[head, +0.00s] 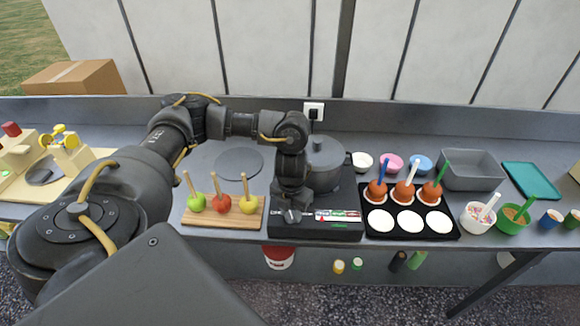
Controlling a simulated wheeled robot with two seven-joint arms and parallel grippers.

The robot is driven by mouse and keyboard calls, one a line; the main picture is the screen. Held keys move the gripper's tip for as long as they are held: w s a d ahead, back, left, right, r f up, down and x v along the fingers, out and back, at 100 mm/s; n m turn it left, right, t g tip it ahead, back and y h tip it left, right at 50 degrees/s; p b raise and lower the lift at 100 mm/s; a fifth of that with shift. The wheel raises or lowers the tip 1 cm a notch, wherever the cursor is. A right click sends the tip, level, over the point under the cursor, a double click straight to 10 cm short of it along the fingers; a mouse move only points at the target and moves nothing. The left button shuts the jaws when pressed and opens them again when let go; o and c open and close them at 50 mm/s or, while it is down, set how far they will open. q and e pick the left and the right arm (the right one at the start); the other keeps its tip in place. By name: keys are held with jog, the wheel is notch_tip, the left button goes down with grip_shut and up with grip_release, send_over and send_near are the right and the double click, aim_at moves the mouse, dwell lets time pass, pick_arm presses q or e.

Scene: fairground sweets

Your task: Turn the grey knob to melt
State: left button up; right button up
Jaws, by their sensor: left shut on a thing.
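A black cooker (343,229) stands at the middle of the counter with a lidded grey pot (325,163) on it. Its front panel has a strip of coloured labels (338,215), too small to read. The grey knob (292,216) is at the left end of this panel. My left gripper (293,206) points down at the panel and is shut on the knob. The arm and fingers hide part of the knob, so I cannot tell its setting. My right gripper is not in view.
Apples on sticks stand on a wooden board (223,219) close left of the cooker. A black tray (450,230) with several toffee-coloured apples sits close right. Bowls, a grey bin (471,170) and a teal tray (531,181) lie farther right. A socket with a plug (314,110) is behind.

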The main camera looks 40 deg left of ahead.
aim_at(291, 215)
pick_arm(q)
jog(key=shift+s+f+m, duration=0.1)
jog(key=shift+m, duration=1.5)
jog(key=o, duration=1)
jog(key=shift+c, duration=0.2)
jog(key=shift+r, duration=0.35)
notch_tip(291, 215, up, 10)
jog(key=shift+r, duration=0.1)
